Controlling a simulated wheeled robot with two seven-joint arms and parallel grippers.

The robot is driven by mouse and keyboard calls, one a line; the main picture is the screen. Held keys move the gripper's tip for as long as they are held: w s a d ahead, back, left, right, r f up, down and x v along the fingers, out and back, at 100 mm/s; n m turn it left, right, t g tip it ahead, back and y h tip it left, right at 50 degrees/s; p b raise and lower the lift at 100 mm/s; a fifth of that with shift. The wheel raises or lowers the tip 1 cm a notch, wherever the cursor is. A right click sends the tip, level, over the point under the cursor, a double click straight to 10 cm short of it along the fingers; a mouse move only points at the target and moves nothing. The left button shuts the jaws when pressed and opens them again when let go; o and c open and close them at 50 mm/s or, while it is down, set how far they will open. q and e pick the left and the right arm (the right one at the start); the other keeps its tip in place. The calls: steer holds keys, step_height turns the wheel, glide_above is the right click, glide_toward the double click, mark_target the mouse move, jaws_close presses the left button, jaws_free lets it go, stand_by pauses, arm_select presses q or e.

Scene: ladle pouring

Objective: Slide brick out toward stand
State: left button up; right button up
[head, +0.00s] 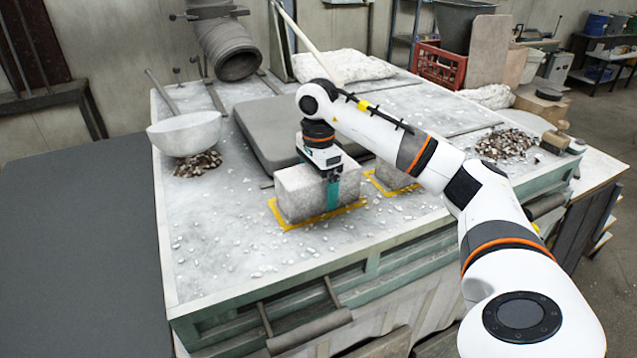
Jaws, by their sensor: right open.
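A grey, rough brick (300,197) sits on the table inside a yellow-outlined square (352,208). A second grey block (388,176) sits to its right on another yellow outline, partly hidden by my right arm. My right gripper (331,187) is right over the first brick, pointing down. One teal finger shows against the brick's near right side; the other finger is hidden. The gripper is open, and I cannot tell whether its finger touches the brick. I cannot clearly pick out the stand. My left gripper is not in view.
A dark slab (262,130) lies behind the brick. A pale ladle bowl (186,133) stands over a rubble pile (198,164) at the left. Another rubble pile (505,145) lies at the right. The table (225,235) has scattered chips; its front left is otherwise clear.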

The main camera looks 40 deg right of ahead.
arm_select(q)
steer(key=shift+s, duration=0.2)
arm_select(e)
steer(key=shift+f, duration=0.2)
steer(key=c, duration=1.7)
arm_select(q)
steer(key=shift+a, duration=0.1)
arm_select(e)
steer(key=shift+a, duration=0.1)
